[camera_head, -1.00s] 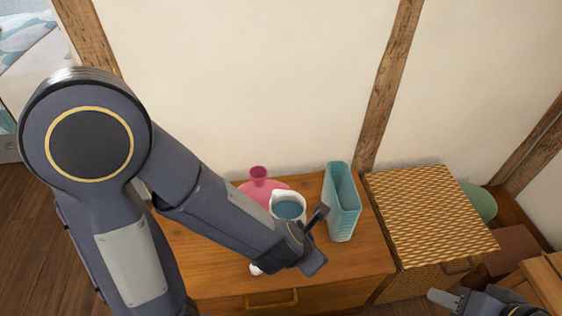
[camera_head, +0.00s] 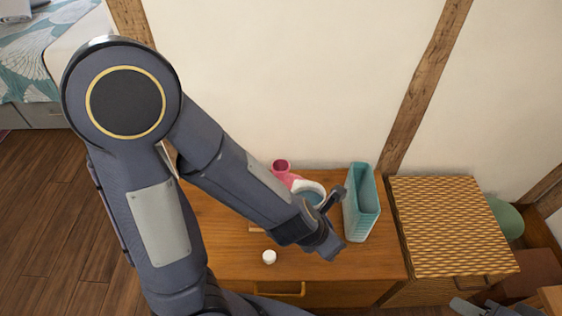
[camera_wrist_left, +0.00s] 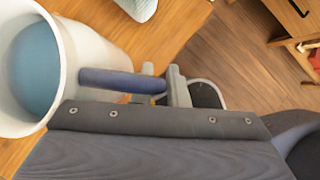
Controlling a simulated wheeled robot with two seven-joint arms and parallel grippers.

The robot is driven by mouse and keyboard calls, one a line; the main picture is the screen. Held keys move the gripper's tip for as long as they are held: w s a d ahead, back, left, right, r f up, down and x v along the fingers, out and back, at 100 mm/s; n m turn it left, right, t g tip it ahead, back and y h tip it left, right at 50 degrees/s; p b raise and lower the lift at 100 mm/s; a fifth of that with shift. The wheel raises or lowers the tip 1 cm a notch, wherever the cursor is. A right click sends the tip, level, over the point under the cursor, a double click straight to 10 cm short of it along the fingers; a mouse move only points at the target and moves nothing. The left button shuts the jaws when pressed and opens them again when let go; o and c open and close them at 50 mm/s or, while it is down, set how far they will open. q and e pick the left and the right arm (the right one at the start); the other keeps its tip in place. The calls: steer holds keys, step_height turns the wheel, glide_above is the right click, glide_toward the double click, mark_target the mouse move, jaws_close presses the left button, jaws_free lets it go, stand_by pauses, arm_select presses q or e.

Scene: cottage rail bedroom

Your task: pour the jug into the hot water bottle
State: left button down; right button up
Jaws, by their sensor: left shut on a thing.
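The white jug (camera_head: 324,187) holds blue water (camera_head: 310,199). It is at the back of the wooden dresser top, right of the pink hot water bottle (camera_head: 281,165). The bottle's wide neck shows, while the jug and my arm hide most of its body. My left gripper (camera_head: 331,211) is shut on the jug's dark blue handle, which shows in the left wrist view (camera_wrist_left: 118,80) beside the jug's wall (camera_wrist_left: 85,50). I cannot tell whether the jug touches the bottle. My right gripper (camera_head: 468,306) is at the bottom right edge, partly cut off.
A teal ribbed bin (camera_head: 361,215) stands close right of the jug. A small white cap (camera_head: 269,257) lies near the front of the dresser (camera_head: 225,255). A woven-top cabinet (camera_head: 450,230) stands to the right. A wall rises behind.

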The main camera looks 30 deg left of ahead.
mark_target(319, 207)
arm_select(q)
steer(key=r, duration=0.1)
steer(key=a+r+h+p, duration=0.1)
steer(key=w+r+g+h+p, duration=0.1)
steer(key=r, duration=0.1)
steer(key=shift+a+n, duration=0.2)
steer(key=shift+n, duration=0.2)
steer(key=shift+w+a+r+n+g+h+p, duration=0.15)
steer(key=shift+w+a+r+g+h+p, duration=0.1)
steer(key=shift+a+r+h+p, duration=0.3)
steer(key=shift+w+a+r+n+g+h+p, duration=0.15)
steer(key=shift+w+a+r+g+h+p, duration=0.15)
steer(key=shift+r, duration=0.35)
steer(key=shift+w+a+r+h+p, duration=0.25)
steer(key=shift+a+r+h+p, duration=0.15)
steer(key=shift+r, duration=0.3)
steer(key=shift+w+a+r+n+g+h, duration=0.15)
steer(key=shift+a+r+n+g+h, duration=0.15)
steer(key=shift+r, duration=0.25)
steer(key=shift+w+a+r+n+g+h, duration=0.1)
steer(key=shift+r+g+h, duration=0.05)
steer(key=shift+r+h, duration=0.3)
stand_by(0.3)
steer(key=shift+w+a+r+h, duration=0.2)
steer(key=shift+r+h, duration=0.1)
steer(key=shift+r, duration=0.3)
stand_by(0.5)
